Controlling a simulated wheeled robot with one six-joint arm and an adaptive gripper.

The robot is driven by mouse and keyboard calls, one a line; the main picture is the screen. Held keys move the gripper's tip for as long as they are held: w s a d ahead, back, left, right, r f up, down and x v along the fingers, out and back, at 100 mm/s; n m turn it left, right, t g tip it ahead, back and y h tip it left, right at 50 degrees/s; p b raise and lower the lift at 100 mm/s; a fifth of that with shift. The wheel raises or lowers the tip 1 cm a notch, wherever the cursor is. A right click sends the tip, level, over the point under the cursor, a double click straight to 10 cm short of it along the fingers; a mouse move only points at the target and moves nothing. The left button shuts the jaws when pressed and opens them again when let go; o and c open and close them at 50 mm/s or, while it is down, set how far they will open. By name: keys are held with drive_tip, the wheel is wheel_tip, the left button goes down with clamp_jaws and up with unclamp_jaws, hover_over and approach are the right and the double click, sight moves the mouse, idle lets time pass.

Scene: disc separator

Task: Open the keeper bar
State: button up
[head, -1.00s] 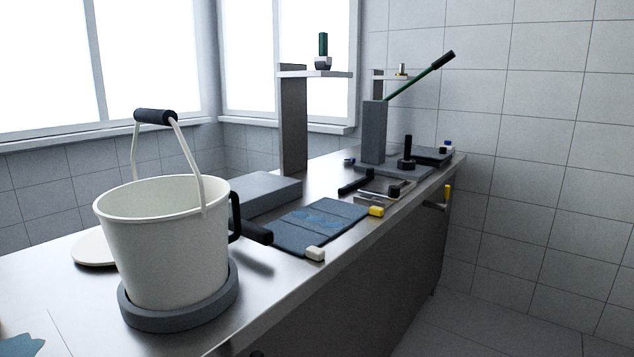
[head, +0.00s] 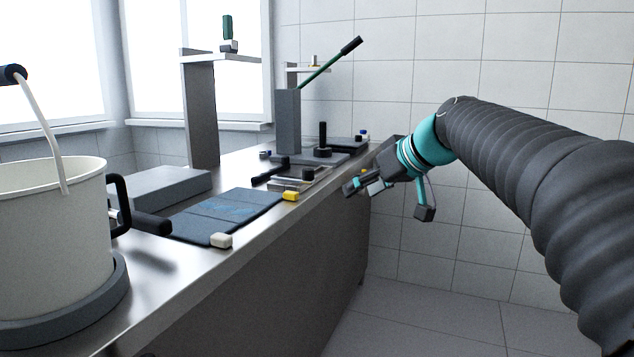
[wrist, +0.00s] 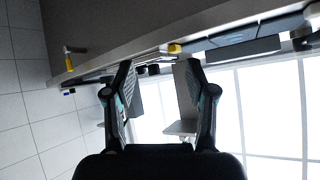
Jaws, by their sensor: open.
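No part is clearly identifiable as the keeper bar. A low metal fixture (head: 311,180) with dark blocks lies on the counter, with a black-handled piece (head: 271,172) beside it. A yellow block (head: 291,196) sits at the corner of the blue mat, and also shows in the wrist view (wrist: 174,48). My gripper (head: 354,187) is open and empty, out beyond the counter's front edge, right of the fixture and apart from it. In the wrist view my open fingers (wrist: 156,75) frame the counter edge and dark parts beyond it. A yellow-ended fitting (wrist: 68,62) shows on the counter front.
A white pail (head: 50,230) stands in a grey ring at the near left. A blue mat (head: 225,216) and grey slab (head: 170,190) lie mid-counter. A post with shelf (head: 201,110) and a grey column with a green lever (head: 288,120) stand behind. The floor right of the counter is clear.

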sight(311, 170)
drive_tip(key=w+a+r+n+y+b, duration=0.2)
drive_tip(key=w+r+n+y, duration=0.15)
drive_tip(key=w, duration=0.75)
drive_tip(key=shift+t, duration=0.4)
drive_tip(key=p+x, duration=0.1)
drive_tip(key=x, duration=1.3)
drive_tip(key=shift+s+f, duration=0.1)
clamp_jaws()
